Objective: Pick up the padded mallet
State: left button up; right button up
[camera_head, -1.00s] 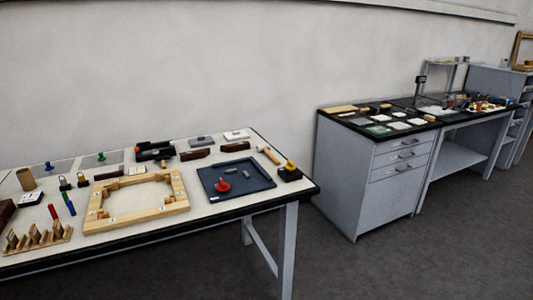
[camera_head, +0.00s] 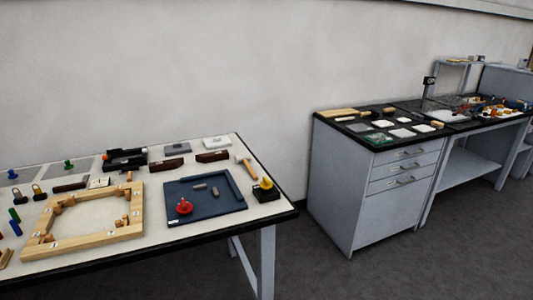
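A small mallet (camera_head: 249,169) with a pale wooden handle lies near the right edge of the white-topped table (camera_head: 150,256). Its head is light and points to the back left; whether it is padded is too small to tell. It lies just behind a black block with a yellow knob (camera_head: 266,184) and to the right of a dark blue tray (camera_head: 176,217). Neither of my grippers is in view, and nothing touches the mallet.
A wooden frame (camera_head: 42,239) lies left of the tray, which holds a red-knobbed piece (camera_head: 184,206) and small grey pieces. Dark brown blocks (camera_head: 212,156) lie behind. A grey drawer cabinet (camera_head: 348,200) stands to the right, with bare floor (camera_head: 330,270) in front.

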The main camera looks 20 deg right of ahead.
aim_at(244, 159)
jog(key=i+l, duration=0.15)
jog(key=l, duration=0.25)
jog(key=i+l, duration=0.1)
jog(key=l, duration=0.25)
jog(key=i+l, duration=0.15)
jog(key=l, duration=0.25)
jog(key=i+l, duration=0.1)
jog(key=l, duration=0.25)
jog(key=i+l, duration=0.15)
jog(key=l, duration=0.25)
jog(key=i+l, duration=0.15)
jog(key=l, duration=0.25)
jog(key=i+l, duration=0.1)
jog(key=l, duration=0.25)
jog(key=i+l, duration=0.15)
jog(key=l, duration=0.25)
jog(key=z, duration=0.05)
